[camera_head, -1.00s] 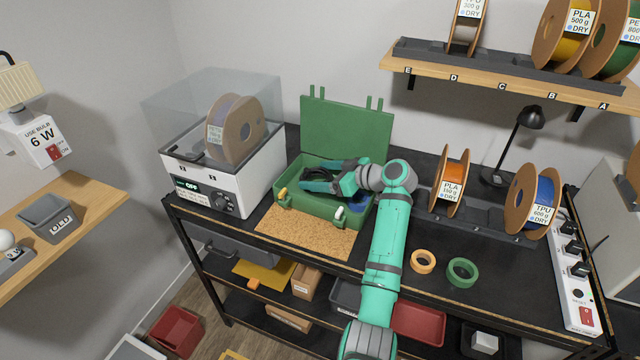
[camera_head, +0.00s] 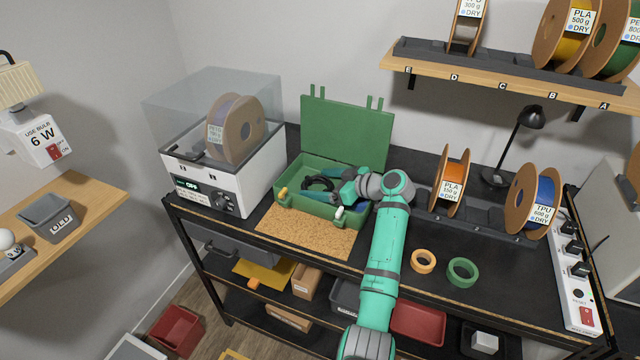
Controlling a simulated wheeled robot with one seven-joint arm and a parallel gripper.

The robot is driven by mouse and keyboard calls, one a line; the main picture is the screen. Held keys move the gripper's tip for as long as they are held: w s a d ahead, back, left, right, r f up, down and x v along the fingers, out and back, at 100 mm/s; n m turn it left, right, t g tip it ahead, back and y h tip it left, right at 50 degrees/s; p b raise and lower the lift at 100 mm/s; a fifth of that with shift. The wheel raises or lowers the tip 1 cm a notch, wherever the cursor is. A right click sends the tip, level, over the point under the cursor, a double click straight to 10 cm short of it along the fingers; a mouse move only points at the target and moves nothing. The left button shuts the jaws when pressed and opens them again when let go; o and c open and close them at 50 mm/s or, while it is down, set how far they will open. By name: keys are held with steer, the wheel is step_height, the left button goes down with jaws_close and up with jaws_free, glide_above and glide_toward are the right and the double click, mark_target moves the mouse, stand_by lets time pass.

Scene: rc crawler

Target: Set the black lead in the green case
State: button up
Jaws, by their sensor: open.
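The green case (camera_head: 308,207) stands on the black workbench with its lid (camera_head: 347,132) raised at the back. The black lead (camera_head: 318,183) lies coiled inside the case, toward its left and middle. My gripper (camera_head: 322,193) reaches into the case from the right, low and close to the lead, with its jaws open. The front wall of the case and my gripper hide part of the inside, so I cannot tell whether the fingers touch the lead.
A white dryer (camera_head: 228,179) with a clear lid stands left of the case. A cork mat (camera_head: 306,239) lies in front. Orange (camera_head: 451,182) and blue (camera_head: 536,200) filament spools stand at the right. Tape rings (camera_head: 463,271) lie near the bench's front edge.

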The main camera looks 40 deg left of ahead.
steer(key=v, duration=1.2)
